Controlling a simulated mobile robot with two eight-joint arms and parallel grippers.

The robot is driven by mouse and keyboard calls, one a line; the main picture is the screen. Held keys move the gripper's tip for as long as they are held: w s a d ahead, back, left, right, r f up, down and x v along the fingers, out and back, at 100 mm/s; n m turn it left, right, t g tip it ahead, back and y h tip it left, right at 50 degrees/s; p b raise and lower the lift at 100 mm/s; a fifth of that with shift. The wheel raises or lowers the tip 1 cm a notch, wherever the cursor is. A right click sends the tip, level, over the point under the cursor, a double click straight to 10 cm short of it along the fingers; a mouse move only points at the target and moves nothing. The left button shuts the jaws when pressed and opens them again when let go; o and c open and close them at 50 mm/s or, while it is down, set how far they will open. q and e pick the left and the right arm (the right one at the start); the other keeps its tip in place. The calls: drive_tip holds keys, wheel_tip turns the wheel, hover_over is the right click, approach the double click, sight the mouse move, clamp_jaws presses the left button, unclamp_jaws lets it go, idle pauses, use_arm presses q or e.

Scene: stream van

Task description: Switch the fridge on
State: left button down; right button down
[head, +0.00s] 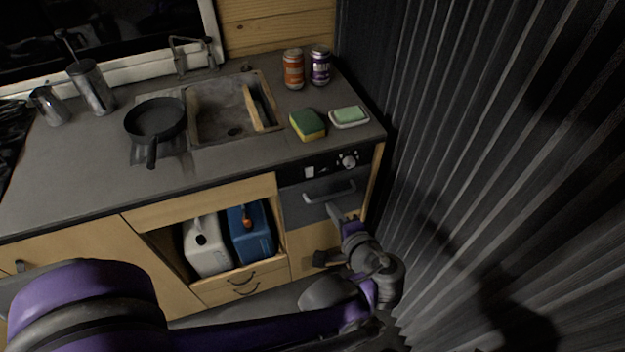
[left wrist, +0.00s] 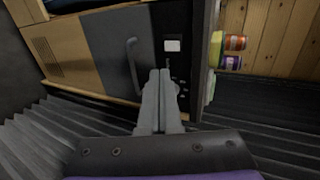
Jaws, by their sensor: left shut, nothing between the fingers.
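The fridge (head: 299,213) is a dark grey front with a bar handle (head: 328,192), set under the right end of the counter. Above it runs a black control panel (head: 327,166) with a small pale display (head: 309,172) and a round knob (head: 348,160). In the left wrist view the panel shows its display (left wrist: 172,46) and small marks near my fingertips. My left gripper (head: 334,210) is shut and empty, in front of the fridge. In the wrist view its fingertips (left wrist: 160,73) overlap the panel's edge beside the handle (left wrist: 132,62); contact cannot be told. My right gripper is not in view.
A sponge (head: 307,125), a soap dish (head: 349,118) and two cans (head: 293,69) stand on the counter (head: 80,160) above. A pan (head: 156,118) sits left of the sink (head: 215,110). Jugs (head: 251,232) fill the open shelf. A dark ribbed wall (head: 450,150) closes the right side.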

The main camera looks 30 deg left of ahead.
use_arm(q)
drive_tip(key=shift+s+d, duration=0.15)
drive_tip(key=b, duration=0.1)
approach(310, 177)
drive_tip(key=x, duration=0.5)
drive_tip(key=shift+w+a+f, duration=0.2)
drive_tip(key=shift+w+a, duration=0.25)
drive_tip(key=shift+a, duration=0.1)
